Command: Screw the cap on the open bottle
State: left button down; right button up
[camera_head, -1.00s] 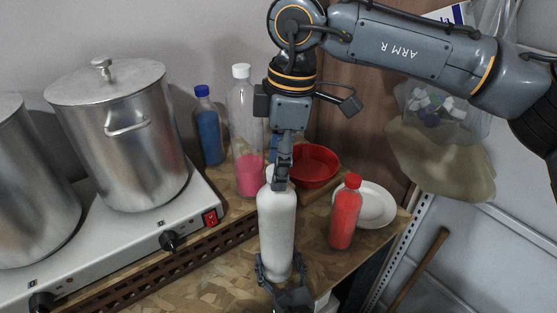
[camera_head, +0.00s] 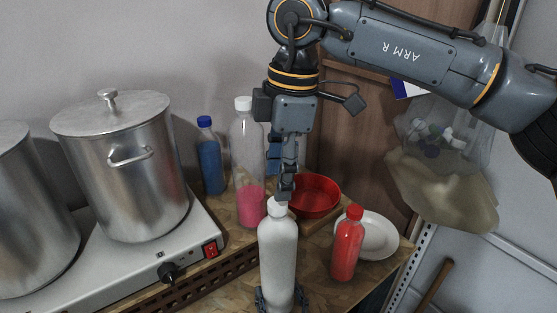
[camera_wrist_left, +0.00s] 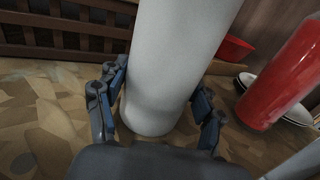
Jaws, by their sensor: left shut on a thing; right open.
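The white bottle (camera_head: 278,255) stands upright at the front of the wooden counter. My left gripper (camera_head: 281,299) is shut around its lower part; the left wrist view shows one finger on each side of the white bottle (camera_wrist_left: 172,65). My right gripper (camera_head: 284,193) points down right at the bottle's top and is open. A white cap-like top (camera_head: 276,208) shows just below and left of its fingertips. The fingers partly hide it, so I cannot tell whether it is a separate cap or how it sits on the neck.
A red-capped red bottle (camera_head: 346,245) and a white plate (camera_head: 380,236) are to the right, a red bowl (camera_head: 316,200) behind. A clear bottle with pink liquid (camera_head: 247,165) and a blue bottle (camera_head: 210,158) stand behind left. Steel pots (camera_head: 122,170) sit on the hotplate (camera_head: 140,275).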

jog(key=n, duration=0.5)
jog(key=shift+r+n, duration=0.25)
jog(key=shift+n, duration=0.15)
jog(key=n, duration=0.3)
jog(key=shift+r+n, duration=0.15)
jog(key=shift+n, duration=0.15)
jog(key=n, duration=0.4)
jog(key=shift+r+h, duration=0.15)
jog(key=shift+h, duration=0.15)
jog(key=n, duration=0.5)
jog(key=shift+r+n, duration=0.25)
jog(key=shift+n, duration=0.05)
jog(key=n, duration=0.4)
jog(key=shift+r, duration=0.2)
jog(key=n, duration=0.3)
jog(key=shift+a+r+n, duration=0.1)
jog(key=shift+r+n, duration=0.05)
jog(key=shift+n, duration=0.15)
jog(key=n, duration=0.5)
jog(key=shift+r+h, duration=0.25)
jog(key=shift+h, duration=0.05)
jog(key=n, duration=0.4)
jog(key=shift+r+n, duration=0.15)
jog(key=shift+n, duration=0.15)
